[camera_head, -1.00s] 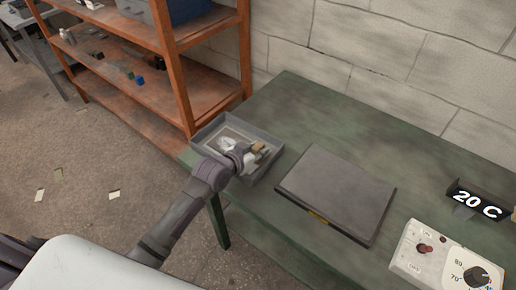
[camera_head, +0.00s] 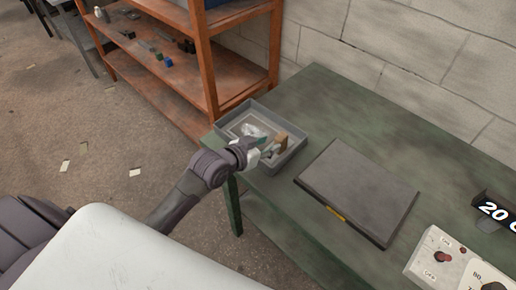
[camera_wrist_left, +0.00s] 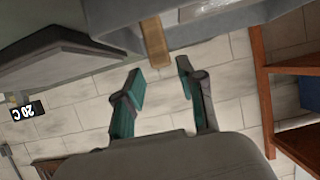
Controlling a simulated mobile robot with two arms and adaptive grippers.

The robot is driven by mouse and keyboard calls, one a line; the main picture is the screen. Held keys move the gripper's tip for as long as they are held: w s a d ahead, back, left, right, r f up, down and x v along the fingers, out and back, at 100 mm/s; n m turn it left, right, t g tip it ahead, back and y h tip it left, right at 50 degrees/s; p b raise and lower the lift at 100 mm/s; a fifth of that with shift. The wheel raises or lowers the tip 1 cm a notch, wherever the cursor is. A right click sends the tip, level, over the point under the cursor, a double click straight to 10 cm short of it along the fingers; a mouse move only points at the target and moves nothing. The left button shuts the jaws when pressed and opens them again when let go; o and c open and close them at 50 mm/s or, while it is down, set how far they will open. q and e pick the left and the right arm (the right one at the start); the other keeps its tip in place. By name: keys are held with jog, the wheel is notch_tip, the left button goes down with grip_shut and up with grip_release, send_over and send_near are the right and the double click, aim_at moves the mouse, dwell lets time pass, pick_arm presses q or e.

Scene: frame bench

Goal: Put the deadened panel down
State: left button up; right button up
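A grey, shallow tray (camera_head: 233,118) stands at the left end of the green bench. In it lies a flat grey panel with a shiny whitish patch (camera_head: 254,130); I cannot tell whether this is the deadened panel. A tan, wood-like piece (camera_head: 281,138) sits at the tray's right side. My left gripper (camera_head: 265,149) is over the tray's near side, partly hiding its contents. In the left wrist view its teal fingers (camera_wrist_left: 161,70) are apart, with the tan piece (camera_wrist_left: 153,42) showing beyond and between them and clear gaps on both sides. My right gripper does not show.
A dark flat slab (camera_head: 357,188) with a yellow label lies on the bench (camera_head: 330,105) right of the tray. A control box (camera_head: 440,256) and a 20 C display (camera_head: 494,211) stand further right. An orange shelf (camera_head: 205,70) stands behind left.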

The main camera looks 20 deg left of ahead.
pick_arm(q)
jog(key=v, duration=0.4)
jog(key=shift+s+r, duration=0.15)
jog(key=shift+s, duration=0.15)
